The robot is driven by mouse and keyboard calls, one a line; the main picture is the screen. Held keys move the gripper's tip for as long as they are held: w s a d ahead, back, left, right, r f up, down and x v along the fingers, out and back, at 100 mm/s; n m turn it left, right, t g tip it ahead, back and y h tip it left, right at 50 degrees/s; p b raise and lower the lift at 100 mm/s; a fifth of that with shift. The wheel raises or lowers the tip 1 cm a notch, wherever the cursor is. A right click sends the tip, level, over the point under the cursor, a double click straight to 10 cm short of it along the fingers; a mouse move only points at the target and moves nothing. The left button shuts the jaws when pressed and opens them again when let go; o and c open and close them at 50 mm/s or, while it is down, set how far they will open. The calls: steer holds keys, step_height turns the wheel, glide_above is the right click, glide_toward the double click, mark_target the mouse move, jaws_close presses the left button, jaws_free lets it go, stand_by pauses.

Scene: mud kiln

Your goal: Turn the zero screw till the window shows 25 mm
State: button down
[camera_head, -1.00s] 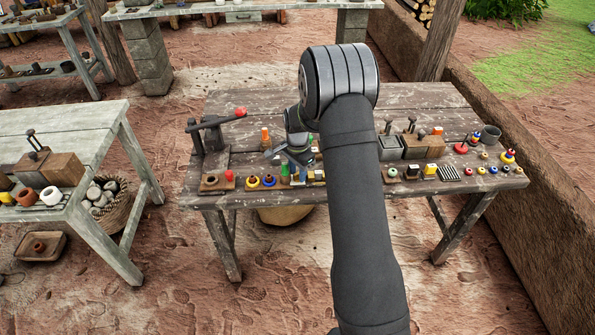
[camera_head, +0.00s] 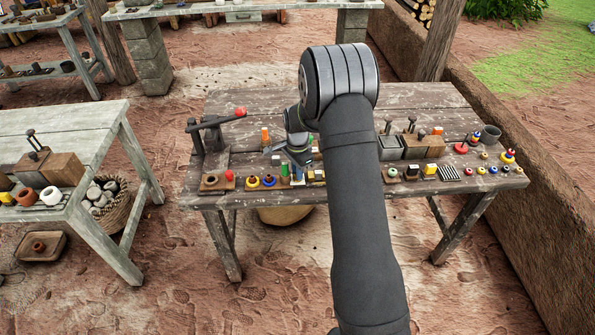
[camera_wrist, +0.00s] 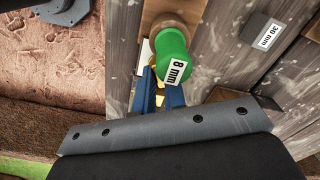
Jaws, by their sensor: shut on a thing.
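In the wrist view my gripper (camera_wrist: 161,96) has blue fingertips shut on a small brass-yellow piece (camera_wrist: 159,88), mostly hidden; I cannot tell for certain that it is the zero screw. Close beyond the fingertips is a green rounded cylinder (camera_wrist: 172,48) with a white label reading "8 mm". It covers part of a wooden base and a white strip (camera_wrist: 147,52). I cannot make out a window reading. In the head view my gripper (camera_head: 299,158) is low over the dark table, left of my arm, near the green piece (camera_head: 284,170).
A dark grey block (camera_wrist: 262,38) labelled "30 mm" lies right of the green cylinder. On the dark table (camera_head: 245,103), a lever with a red knob (camera_head: 240,112) stands left. Several small coloured pieces line the front edge. Wooden blocks (camera_head: 414,147) stand right. The table's back is clear.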

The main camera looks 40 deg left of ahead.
steer(key=c, duration=1.5)
jaws_free()
step_height(320, 180, up, 18)
steer(key=shift+f, duration=0.25)
step_height(320, 180, down, 18)
steer(key=shift+r, duration=0.25)
